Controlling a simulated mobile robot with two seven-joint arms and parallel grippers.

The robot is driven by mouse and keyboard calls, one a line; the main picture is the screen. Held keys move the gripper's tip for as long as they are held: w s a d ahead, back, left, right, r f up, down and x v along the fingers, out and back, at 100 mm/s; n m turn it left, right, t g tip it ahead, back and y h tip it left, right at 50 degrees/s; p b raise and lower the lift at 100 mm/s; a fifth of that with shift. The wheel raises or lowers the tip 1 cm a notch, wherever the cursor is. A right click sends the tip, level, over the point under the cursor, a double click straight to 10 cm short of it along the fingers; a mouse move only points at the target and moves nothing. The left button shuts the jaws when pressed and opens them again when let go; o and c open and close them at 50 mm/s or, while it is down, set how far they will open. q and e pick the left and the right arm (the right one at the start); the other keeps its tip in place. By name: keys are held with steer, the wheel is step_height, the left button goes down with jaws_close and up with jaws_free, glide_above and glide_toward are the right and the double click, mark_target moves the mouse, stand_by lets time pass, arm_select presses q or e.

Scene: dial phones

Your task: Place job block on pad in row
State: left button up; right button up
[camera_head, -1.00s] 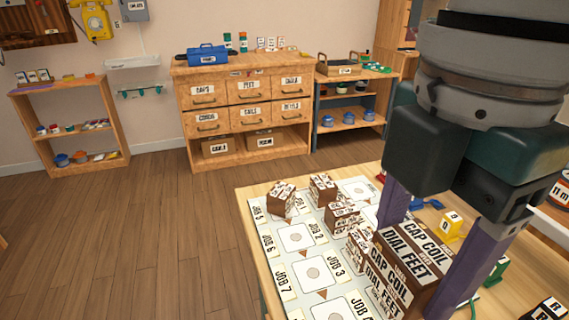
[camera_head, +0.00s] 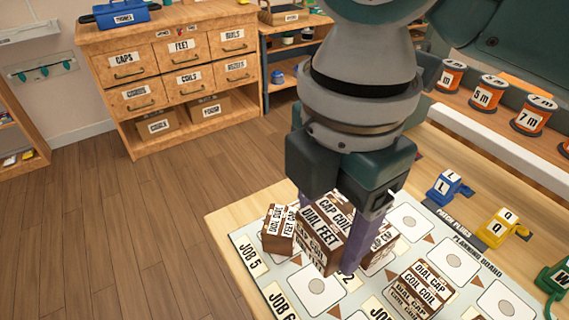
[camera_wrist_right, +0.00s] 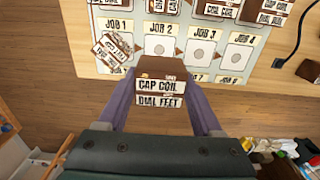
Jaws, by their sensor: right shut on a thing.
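My right gripper (camera_head: 345,238) is shut on a brown job block (camera_head: 322,225) with CAP COIL and DIAL FEET labels. The held block also shows between the purple fingers in the right wrist view (camera_wrist_right: 161,88), near the edge of the planning board (camera_wrist_right: 193,70). The JOB 2 pad (camera_wrist_right: 160,49), JOB 3 pad (camera_wrist_right: 200,52) and JOB 4 pad (camera_wrist_right: 240,57) look bare. A labelled block (camera_wrist_right: 116,46) sits askew by JOB 1. In the head view, a block (camera_head: 279,230) stands left of the held one and another (camera_head: 421,286) sits on the board. My left gripper is out of view.
A blue plug (camera_head: 443,188) and a yellow plug (camera_head: 497,227) stand along the board's far side. Labelled spools (camera_head: 487,92) line a shelf behind. A drawer cabinet (camera_head: 180,75) stands across the floor. A black cable (camera_wrist_right: 291,45) lies on the table.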

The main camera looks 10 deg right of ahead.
mark_target(316, 287)
step_height(316, 287, down, 10)
steer(key=shift+w+f+b, duration=0.1)
steer(key=shift+b, duration=0.95)
steer(key=shift+f, duration=0.1)
steer(key=o, duration=1.1)
